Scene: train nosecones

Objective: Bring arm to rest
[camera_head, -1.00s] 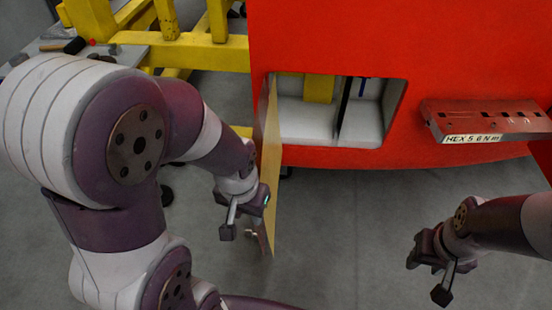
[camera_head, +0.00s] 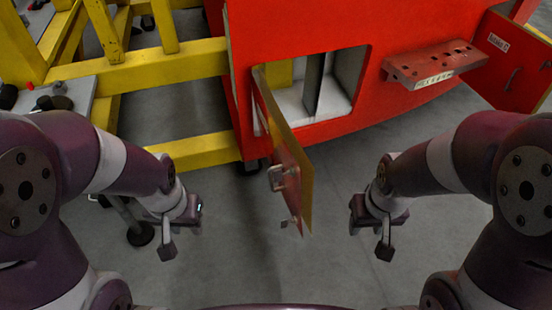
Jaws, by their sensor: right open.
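My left gripper (camera_head: 168,240) hangs low over the floor, left of the open hatch door (camera_head: 285,155) and apart from it. Its jaws are too small and dark to read. My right gripper (camera_head: 376,240) hangs at about the same height, right of the door, open with nothing seen in it. Both of my arms are bent, with the grippers pointing down. The door stands ajar on the left side of the opening in the red nosecone (camera_head: 300,28), its handle (camera_head: 278,178) facing left.
A red tool holder (camera_head: 435,65) with a label juts from the nosecone. Another red panel (camera_head: 510,60) stands open at right. A yellow frame (camera_head: 150,62) and a grey table (camera_head: 80,95) with dark items are at left.

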